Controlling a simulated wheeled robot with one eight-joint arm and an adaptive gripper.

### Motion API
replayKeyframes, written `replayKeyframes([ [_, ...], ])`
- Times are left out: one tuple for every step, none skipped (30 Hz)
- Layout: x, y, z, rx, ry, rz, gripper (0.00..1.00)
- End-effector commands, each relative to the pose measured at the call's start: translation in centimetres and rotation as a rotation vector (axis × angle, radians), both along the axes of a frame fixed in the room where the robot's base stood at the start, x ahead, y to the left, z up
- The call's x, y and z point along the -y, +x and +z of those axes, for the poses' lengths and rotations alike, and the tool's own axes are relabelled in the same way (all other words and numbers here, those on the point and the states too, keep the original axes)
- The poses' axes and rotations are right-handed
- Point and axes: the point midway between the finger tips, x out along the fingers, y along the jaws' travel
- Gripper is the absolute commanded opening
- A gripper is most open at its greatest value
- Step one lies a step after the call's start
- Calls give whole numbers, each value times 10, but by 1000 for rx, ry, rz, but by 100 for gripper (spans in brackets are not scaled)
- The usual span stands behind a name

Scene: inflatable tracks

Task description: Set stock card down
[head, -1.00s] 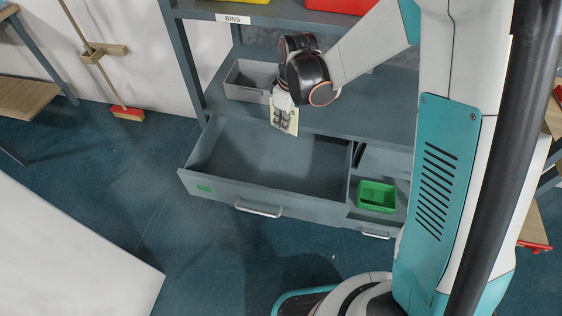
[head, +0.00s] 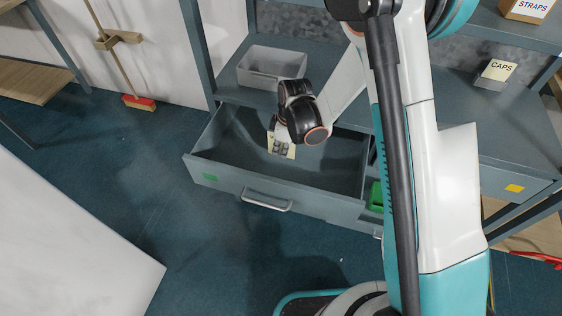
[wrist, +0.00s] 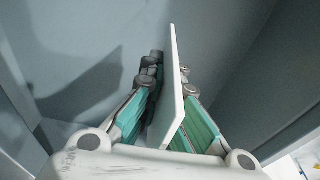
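The stock card (head: 291,152) is a thin pale cream card, seen in the head view inside the open grey drawer. My gripper (head: 281,147) points down into the drawer and is shut on the card. In the wrist view the card (wrist: 172,70) stands edge-on between the two fingers of my gripper (wrist: 168,78), with its far edge reaching past them. The drawer (head: 232,185) is pulled out, with a green square on its front, and looks otherwise empty. Whether the card touches the drawer floor I cannot tell.
A grey open bin (head: 272,65) stands on the shelf behind the drawer. A white panel (head: 65,240) fills the lower left.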

Motion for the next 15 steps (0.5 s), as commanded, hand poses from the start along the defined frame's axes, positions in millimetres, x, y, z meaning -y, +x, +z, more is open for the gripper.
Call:
replayKeyframes([
  [0,0,-6,0,0,0,0],
  [0,0,-7,0,0,0,0],
  [0,0,-8,0,0,0,0],
  [0,0,-10,0,0,0,0],
  [0,0,-11,0,0,0,0],
  [0,0,-14,0,0,0,0],
  [0,0,-17,0,0,0,0],
  [0,0,-21,0,0,0,0],
  [0,0,-27,0,0,0,0],
  [0,0,-32,0,0,0,0],
  [0,0,-37,0,0,0,0],
  [0,0,-43,0,0,0,0],
  [0,0,-47,0,0,0,0],
  [0,0,-49,0,0,0,0],
  [0,0,-51,0,0,0,0],
])
